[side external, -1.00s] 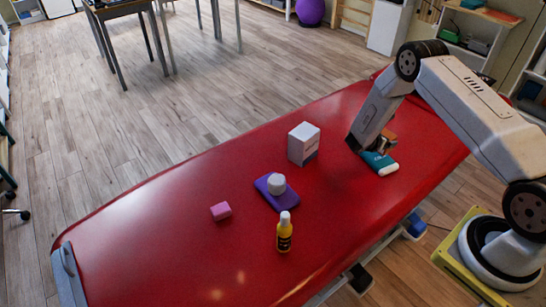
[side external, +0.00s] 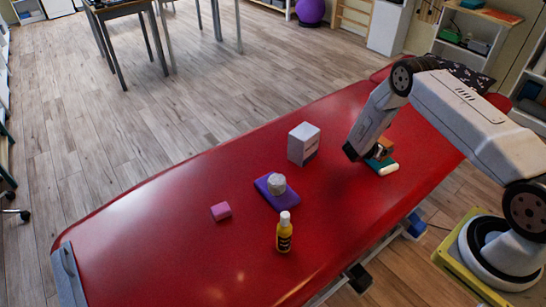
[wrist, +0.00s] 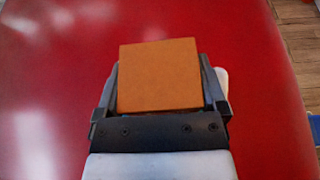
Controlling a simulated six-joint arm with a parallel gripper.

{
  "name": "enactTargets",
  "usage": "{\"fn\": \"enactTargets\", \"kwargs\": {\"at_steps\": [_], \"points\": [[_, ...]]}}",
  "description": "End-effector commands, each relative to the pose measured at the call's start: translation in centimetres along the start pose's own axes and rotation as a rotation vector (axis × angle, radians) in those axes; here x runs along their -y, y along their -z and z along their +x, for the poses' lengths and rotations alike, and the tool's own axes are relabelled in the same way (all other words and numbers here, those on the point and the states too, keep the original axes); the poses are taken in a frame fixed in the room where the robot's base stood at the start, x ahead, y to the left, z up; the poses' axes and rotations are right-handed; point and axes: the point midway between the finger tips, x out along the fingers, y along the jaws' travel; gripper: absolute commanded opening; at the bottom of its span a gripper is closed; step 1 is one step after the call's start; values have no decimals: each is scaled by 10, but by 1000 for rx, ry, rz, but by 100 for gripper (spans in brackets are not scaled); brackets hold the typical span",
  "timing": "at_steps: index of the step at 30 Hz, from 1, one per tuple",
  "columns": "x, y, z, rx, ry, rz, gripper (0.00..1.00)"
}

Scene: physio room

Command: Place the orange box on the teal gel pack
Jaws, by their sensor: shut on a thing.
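My gripper (wrist: 160,88) is shut on the orange box (wrist: 158,72), with a finger on each side of it in the wrist view. In the side view the box (side external: 387,143) is partly hidden by my gripper (side external: 372,152). The teal gel pack (side external: 376,165) lies on the red table just below the gripper and box, largely covered by them. I cannot tell whether the box touches it. A white rounded piece (side external: 389,169) shows at the pack's near edge; it also shows right of the gripper in the wrist view (wrist: 222,79).
On the red table (side external: 170,225), a white carton (side external: 304,144) stands left of my gripper. Farther left are a purple pad (side external: 281,197) bearing a pale round thing (side external: 277,184), a pink block (side external: 221,211) and a yellow bottle (side external: 284,235).

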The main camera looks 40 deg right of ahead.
Motion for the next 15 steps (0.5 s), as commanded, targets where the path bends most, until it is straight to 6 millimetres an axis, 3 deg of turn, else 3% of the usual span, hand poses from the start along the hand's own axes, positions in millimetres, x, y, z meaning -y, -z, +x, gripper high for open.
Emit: {"fn": "enactTargets", "kwargs": {"at_steps": [4,5,6,15], "points": [[0,2,1,0,0,0,29],[0,3,1,0,0,0,94],[0,2,1,0,0,0,100],[0,2,1,0,0,0,100]]}}
